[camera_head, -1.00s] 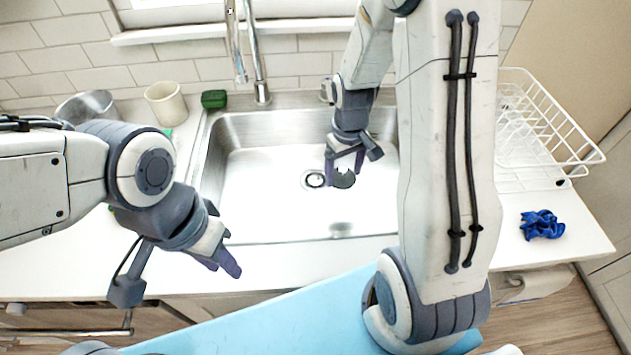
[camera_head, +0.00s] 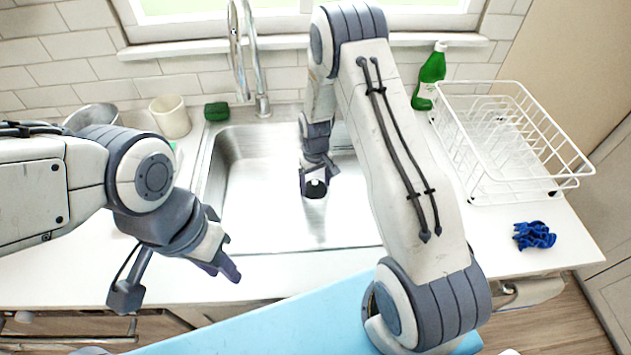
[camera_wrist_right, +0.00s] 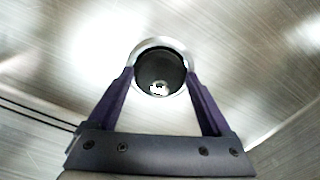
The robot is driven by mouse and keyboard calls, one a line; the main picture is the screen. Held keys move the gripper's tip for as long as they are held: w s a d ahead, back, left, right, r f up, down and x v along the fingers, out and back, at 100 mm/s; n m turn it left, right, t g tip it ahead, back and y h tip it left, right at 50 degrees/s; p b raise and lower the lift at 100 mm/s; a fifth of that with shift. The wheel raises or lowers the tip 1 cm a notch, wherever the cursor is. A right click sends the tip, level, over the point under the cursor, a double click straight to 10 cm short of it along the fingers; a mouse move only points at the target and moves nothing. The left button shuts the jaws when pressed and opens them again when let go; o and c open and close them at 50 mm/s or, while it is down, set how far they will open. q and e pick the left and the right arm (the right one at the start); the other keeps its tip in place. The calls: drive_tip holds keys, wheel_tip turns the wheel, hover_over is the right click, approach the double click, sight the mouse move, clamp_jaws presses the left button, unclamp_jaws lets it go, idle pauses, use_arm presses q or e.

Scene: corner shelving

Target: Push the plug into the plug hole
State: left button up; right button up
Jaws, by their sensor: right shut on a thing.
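The round black plug (camera_wrist_right: 160,66) is between the fingertips of my right gripper (camera_wrist_right: 160,78) in the right wrist view. The gripper is shut on it. The silver ring of the plug hole (camera_wrist_right: 160,43) shows around the plug's edge, but I cannot tell whether the plug is seated or just above the hole. In the head view the dark plug (camera_head: 315,191) is under my right gripper (camera_head: 317,178), low over the sink floor, and the hole is hidden. My left gripper (camera_head: 223,268) is away from the sink, over the counter's front edge; its finger gap is unclear.
The steel sink (camera_head: 262,236) surrounds the right gripper. The faucet (camera_head: 262,104) and green sponge (camera_head: 216,111) are behind it. A white cup (camera_head: 171,118) stands at left. A green bottle (camera_head: 430,76), dish rack (camera_head: 517,186) and blue cloth (camera_head: 534,236) are at right.

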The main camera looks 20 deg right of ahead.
sight(315, 182)
drive_tip(key=shift+f, duration=0.1)
drive_tip(key=o, duration=1.1)
drive_tip(key=shift+o, duration=0.2)
wheel_tip(315, 182, up, 12)
drive_tip(key=f+b, duration=0.1)
drive_tip(key=b, duration=0.1)
drive_tip(key=s+a+r+n, duration=0.2)
drive_tip(key=s+a+r, duration=0.3)
drive_tip(key=a+r, duration=0.25)
drive_tip(key=s+a+r+n, duration=0.2)
drive_tip(key=s+a+r, duration=0.1)
drive_tip(key=s, duration=0.9)
drive_tip(key=s+a+r+n+y, duration=0.1)
drive_tip(key=s+a+r, duration=0.2)
drive_tip(key=s, duration=0.9)
drive_tip(key=shift+a+r+n, duration=0.15)
drive_tip(key=shift+a+n, duration=0.25)
drive_tip(key=shift+a, duration=0.7)
